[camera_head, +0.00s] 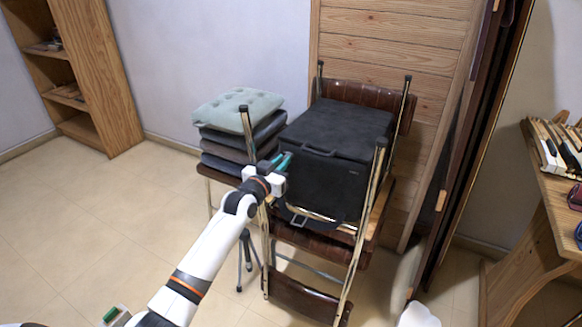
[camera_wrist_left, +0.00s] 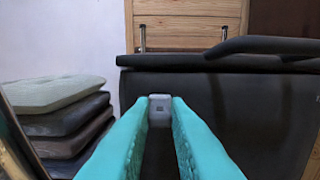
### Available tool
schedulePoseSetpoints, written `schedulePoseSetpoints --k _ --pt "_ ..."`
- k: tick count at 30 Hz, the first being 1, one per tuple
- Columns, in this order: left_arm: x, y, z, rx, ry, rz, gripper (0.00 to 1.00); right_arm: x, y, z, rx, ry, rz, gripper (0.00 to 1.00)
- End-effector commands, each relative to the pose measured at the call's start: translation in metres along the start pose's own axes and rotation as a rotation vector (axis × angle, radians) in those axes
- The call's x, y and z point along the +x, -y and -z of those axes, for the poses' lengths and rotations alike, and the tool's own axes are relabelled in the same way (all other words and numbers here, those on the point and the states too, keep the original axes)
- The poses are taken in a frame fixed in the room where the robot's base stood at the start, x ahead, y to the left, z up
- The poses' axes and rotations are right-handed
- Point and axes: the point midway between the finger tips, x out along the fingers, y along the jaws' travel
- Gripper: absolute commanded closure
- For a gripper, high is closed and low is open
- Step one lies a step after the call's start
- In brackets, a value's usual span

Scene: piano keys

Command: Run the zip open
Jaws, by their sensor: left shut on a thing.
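A black soft case (camera_head: 343,130) with a flat lid and a carry handle sits on an upturned chair. In the left wrist view the black case (camera_wrist_left: 260,115) fills the right side. My left gripper (camera_head: 284,160) reaches the case's upper left corner, just under the lid edge. Its teal fingers (camera_wrist_left: 160,104) are shut on a small grey zip pull (camera_wrist_left: 160,108), seen between the fingertips in the left wrist view. The zip's teeth are too dark to make out, and the fingers hide part of the case front. My right gripper is not in view.
Stacked cushions (camera_head: 237,108) stand close left of the case. Chair legs (camera_head: 366,215) rise at the front of the stack. A wooden panel (camera_head: 391,38) is behind, a bookshelf (camera_head: 98,75) far left, a wooden piano (camera_head: 547,205) at right. Floor (camera_head: 95,210) at left is clear.

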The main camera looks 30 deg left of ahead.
Motion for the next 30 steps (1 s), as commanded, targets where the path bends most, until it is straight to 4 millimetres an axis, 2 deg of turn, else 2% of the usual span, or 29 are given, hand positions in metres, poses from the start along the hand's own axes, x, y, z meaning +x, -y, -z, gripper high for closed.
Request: schedulePoseSetpoints --k 14,15,19,30 --pt "0.0 -0.0076 0.0001 0.002 -0.001 -0.004 1.0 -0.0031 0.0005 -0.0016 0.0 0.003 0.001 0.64" --pt "0.0 -0.0077 0.0001 0.002 -0.001 -0.004 0.83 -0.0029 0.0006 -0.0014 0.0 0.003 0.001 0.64" --pt "0.0 -0.0073 -0.0001 0.002 0.0 -0.004 0.63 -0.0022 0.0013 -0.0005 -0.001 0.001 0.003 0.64" --pt "-0.0055 -0.0051 0.0003 0.0 -0.001 0.0 0.63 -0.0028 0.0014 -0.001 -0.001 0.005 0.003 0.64"
